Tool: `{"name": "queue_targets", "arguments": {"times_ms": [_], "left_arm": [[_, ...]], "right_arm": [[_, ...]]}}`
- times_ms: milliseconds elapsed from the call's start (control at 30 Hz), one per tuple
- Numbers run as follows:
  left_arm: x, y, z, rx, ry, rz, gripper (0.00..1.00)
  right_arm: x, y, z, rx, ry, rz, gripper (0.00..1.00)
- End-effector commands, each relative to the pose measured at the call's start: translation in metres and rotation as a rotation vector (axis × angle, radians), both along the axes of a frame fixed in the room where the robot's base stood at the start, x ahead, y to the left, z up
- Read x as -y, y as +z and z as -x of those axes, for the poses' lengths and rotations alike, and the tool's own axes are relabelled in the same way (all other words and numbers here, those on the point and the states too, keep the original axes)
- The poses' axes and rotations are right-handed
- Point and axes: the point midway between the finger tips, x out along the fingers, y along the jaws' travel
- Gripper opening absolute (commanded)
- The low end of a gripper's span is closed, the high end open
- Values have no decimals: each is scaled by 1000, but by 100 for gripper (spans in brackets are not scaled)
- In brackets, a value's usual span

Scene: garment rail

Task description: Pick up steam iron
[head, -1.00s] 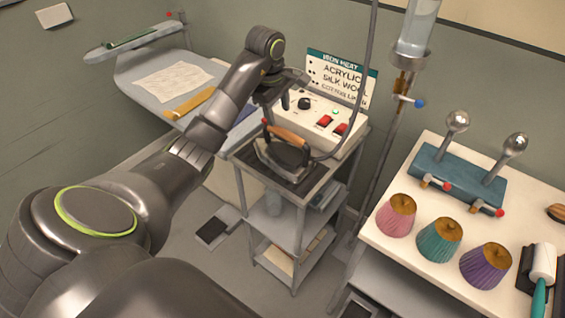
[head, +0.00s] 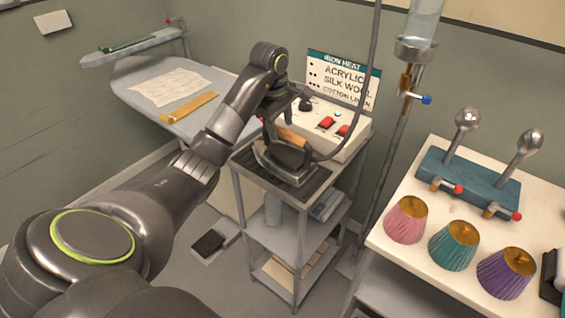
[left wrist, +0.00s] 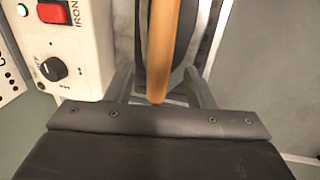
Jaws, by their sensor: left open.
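The steam iron (head: 284,158) stands on the dark rest on top of a grey trolley. It has a dark body and a wooden handle (head: 291,137), and a hose runs from its area. My left gripper (head: 283,122) is just above the iron, pointing down at the handle. In the left wrist view the wooden handle (left wrist: 162,55) lies between the two fingers of my left gripper (left wrist: 160,88), with a gap on each side. The gripper is open. In the head view the fingers are partly hidden by the wrist. My right gripper is out of view.
An ironing board (head: 150,92) is at the left. A metal pole (head: 388,165) and a white table (head: 390,235) with pleated cups (head: 406,222) are at the right.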

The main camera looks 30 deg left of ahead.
Motion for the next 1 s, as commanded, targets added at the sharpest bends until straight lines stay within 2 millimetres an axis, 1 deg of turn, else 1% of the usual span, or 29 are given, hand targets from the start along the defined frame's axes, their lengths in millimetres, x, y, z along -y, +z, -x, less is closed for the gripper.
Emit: {"name": "queue_targets", "arguments": {"times_ms": [33,167,200,233,333,533,900,1000], "left_arm": [[-1,-11,-1,0,1,0,49],[-2,-21,-5,0,1,0,49],[-2,-23,-6,-5,2,1,49],[-2,-27,-6,-4,2,1,49],[-1,-34,-8,-2,0,1,49],[-2,-35,-8,0,0,0,49],[-2,-35,-8,0,1,0,0],[-2,-35,-8,0,1,-1,0]], "right_arm": [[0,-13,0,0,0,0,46],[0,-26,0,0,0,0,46],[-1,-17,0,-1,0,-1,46],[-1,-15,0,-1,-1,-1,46],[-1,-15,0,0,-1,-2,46],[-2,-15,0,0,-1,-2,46],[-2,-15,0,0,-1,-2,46],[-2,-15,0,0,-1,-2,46]]}}
